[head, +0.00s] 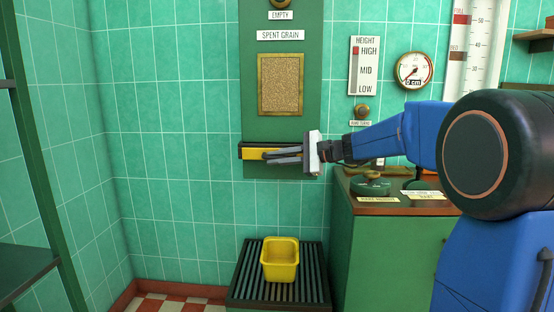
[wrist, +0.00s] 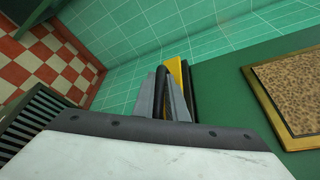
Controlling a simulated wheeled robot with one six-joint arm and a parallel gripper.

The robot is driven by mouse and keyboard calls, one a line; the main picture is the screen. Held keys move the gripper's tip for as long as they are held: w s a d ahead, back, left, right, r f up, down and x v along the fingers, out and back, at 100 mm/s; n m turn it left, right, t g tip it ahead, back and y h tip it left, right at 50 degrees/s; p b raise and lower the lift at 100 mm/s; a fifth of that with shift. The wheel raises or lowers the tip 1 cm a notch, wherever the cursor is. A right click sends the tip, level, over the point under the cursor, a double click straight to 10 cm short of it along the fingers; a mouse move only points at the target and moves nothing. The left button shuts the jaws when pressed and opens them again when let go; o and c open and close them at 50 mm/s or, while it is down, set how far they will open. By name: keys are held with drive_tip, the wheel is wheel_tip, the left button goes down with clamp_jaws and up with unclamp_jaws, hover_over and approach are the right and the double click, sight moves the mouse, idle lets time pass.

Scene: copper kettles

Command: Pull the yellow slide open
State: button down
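The yellow slide (head: 248,153) sits in a dark-edged slot across the green wall panel, below the spent grain window. My gripper (head: 268,156) reaches in from the right, its fingers in front of the slide and overlapping its right part. In the wrist view, the yellow slide (wrist: 179,76) lies just beyond the fingertips (wrist: 162,78), with a dark piece between the two fingers. The fingers look close together, but I cannot tell whether they grip that piece. The slide's right end is hidden behind my gripper.
A yellow tub (head: 280,272) stands on a dark slatted stand (head: 240,291) below the slide. A green cabinet (head: 385,245) with labelled items on top stands to the right. The grain window (head: 281,85) is above. The wall to the left is clear.

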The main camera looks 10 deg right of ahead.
drive_tip(key=s+a, duration=0.3)
drive_tip(key=s, duration=0.7)
drive_tip(key=shift+a, duration=0.15)
drive_tip(key=c, duration=2.1)
unclamp_jaws()
drive_tip(key=v, duration=1.7)
drive_tip(key=shift+s+d+f, duration=0.1)
drive_tip(key=shift+s+d, duration=0.05)
drive_tip(key=shift+d, duration=0.05)
